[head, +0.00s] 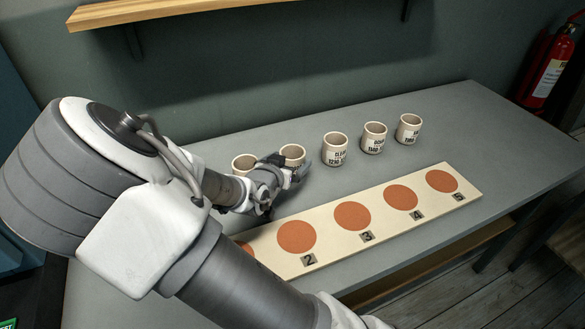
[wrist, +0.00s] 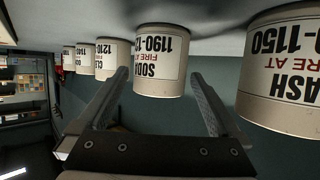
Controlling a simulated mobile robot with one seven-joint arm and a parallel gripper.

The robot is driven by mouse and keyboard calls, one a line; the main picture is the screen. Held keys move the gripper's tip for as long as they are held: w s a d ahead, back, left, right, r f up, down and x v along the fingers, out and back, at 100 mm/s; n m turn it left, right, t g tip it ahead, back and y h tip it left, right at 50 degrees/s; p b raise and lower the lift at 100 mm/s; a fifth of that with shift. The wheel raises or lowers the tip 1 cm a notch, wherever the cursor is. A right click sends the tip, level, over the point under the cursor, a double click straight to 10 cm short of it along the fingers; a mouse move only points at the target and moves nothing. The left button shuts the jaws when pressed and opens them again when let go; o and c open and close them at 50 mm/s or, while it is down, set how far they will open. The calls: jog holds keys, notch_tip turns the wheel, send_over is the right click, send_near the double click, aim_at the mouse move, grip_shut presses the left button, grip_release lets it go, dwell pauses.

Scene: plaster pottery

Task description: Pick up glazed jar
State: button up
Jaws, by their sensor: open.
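Several cream jars with black printed labels stand in a row on the grey table; which is meant by glazed jar I cannot tell. The second jar from the left (head: 292,151) is labelled SODA, and it also shows in the wrist view (wrist: 162,80), upside down. My gripper (head: 293,168) is open and empty at this jar's near side. In the wrist view my gripper (wrist: 159,76) has one finger on each side of the jar; contact is not clear. The gripper hides the jar's lower part in the head view.
The ASH jar (wrist: 280,75) is close beside one finger; it is the leftmost jar (head: 243,162), partly hidden. A CLEAR jar (head: 335,150) stands on the other side. A cream board (head: 330,241) with numbered orange discs lies in front. A shelf (head: 170,9) hangs behind.

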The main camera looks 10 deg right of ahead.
aim_at(296, 153)
jog(key=b+x, duration=0.2)
jog(key=x, duration=0.3)
jog(key=shift+w+d+r, duration=0.15)
jog(key=c, duration=1.3)
